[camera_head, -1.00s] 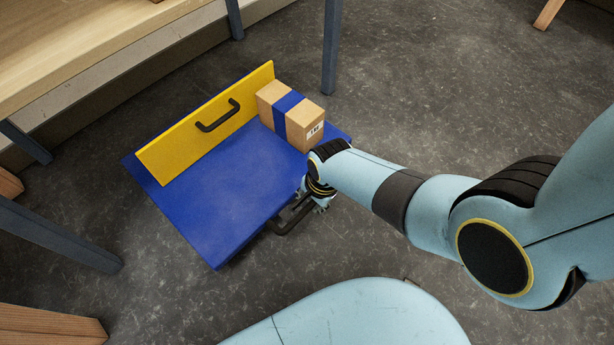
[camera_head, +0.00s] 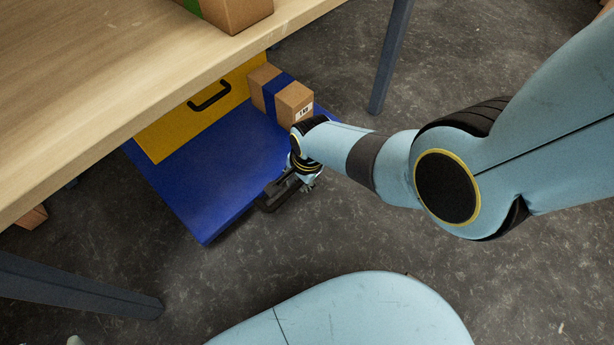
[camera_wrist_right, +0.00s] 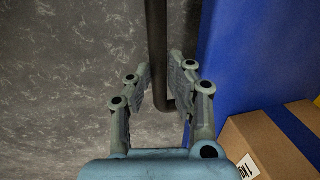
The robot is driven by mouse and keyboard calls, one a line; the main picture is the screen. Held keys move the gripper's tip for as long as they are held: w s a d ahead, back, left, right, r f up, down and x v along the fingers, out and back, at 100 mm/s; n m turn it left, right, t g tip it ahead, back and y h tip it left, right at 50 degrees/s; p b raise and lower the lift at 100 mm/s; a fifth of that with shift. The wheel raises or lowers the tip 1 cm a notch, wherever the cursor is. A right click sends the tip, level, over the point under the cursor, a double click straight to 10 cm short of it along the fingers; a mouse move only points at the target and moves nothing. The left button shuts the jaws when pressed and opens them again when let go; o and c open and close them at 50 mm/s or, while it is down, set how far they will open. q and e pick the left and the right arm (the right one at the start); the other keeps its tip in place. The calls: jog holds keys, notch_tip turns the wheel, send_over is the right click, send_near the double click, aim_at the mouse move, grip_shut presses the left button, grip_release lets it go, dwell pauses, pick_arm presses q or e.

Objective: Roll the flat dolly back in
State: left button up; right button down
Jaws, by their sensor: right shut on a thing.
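A cardboard box with a blue band (camera_head: 282,95) rides on the deck's right part. My right gripper (camera_head: 308,180) is at the near edge, shut on the bar handle. In the right wrist view the bar (camera_wrist_right: 157,50) runs between the fingers, beside the blue deck (camera_wrist_right: 235,70). A small pale piece at the bottom left edge may be my left gripper; I cannot tell.
The wooden table (camera_head: 100,80) overhangs the dolly, with another box with a green band (camera_head: 232,10) on top. One dark table leg (camera_head: 390,55) stands right of the dolly, another (camera_head: 80,290) at lower left. Grey floor is clear below the dolly.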

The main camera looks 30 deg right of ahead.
jog(key=shift+w+a, duration=0.25)
jog(key=shift+w, duration=0.4)
jog(key=shift+w+r, duration=0.1)
jog(key=shift+w, duration=0.05)
jog(key=c, duration=1.2)
grip_release()
jog(key=shift+c, duration=0.2)
notch_tip(320, 180, up, 12)
jog(key=s, duration=0.2)
jog(key=shift+d+f, duration=0.2)
jog(key=shift+d, duration=0.15)
jog(key=shift+s, duration=0.1)
jog(key=shift+s, duration=0.1)
